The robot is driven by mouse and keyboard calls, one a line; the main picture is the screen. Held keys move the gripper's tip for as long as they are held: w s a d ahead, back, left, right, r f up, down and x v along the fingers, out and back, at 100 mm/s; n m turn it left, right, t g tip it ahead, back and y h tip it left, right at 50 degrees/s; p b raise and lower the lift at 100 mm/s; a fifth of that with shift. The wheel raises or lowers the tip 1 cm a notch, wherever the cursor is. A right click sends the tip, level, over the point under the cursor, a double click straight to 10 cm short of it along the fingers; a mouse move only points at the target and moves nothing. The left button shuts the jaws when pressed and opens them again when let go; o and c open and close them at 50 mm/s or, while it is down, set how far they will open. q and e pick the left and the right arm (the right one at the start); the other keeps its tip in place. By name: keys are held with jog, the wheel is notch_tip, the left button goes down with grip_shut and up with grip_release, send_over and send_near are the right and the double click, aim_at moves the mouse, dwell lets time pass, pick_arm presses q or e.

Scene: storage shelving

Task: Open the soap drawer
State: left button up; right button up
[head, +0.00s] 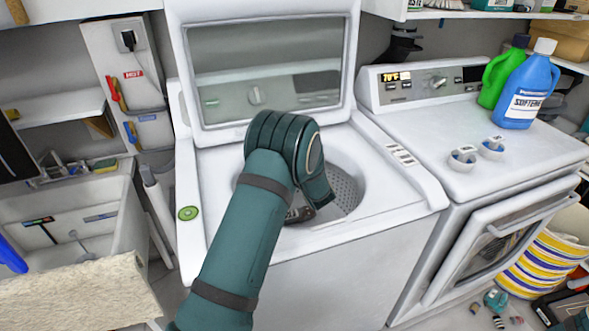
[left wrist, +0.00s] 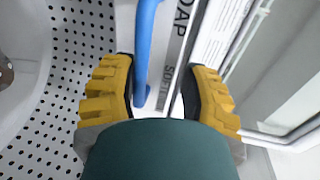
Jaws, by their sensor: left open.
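My left arm reaches over the white washer (head: 330,260), whose lid (head: 264,70) is raised. In the left wrist view my left gripper (left wrist: 158,85) is open, with yellow pads. A blue bar-like handle (left wrist: 144,50) lies between the fingers, nearer the left one. Beside it runs a grey strip (left wrist: 178,50) lettered "SOAP" and "SOFT…", the soap drawer's marking. I cannot tell whether a finger touches the handle or whether the drawer is ajar. In the head view my wrist hides the drawer, handle and most of the gripper. My right gripper is not in view.
The perforated drum (head: 346,190) is open beside the wrist. The dryer (head: 500,175) stands at right with a blue softener bottle (head: 528,88), a green bottle (head: 500,75) and two small cups (head: 463,160) on top. A utility sink (head: 62,215) is at left.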

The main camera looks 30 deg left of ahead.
pick_arm(q)
jog(key=o, duration=0.3)
notch_tip(320, 180, up, 6)
jog(key=shift+w+a+f, duration=0.1)
jog(key=shift+w+f, duration=0.05)
jog(key=shift+f, duration=0.05)
jog(key=shift+s+r, duration=0.25)
jog(key=shift+r, duration=0.9)
jog(key=c, duration=0.3)
jog(key=shift+w+r, duration=0.15)
jog(key=shift+r, duration=0.05)
jog(key=shift+o, duration=0.2)
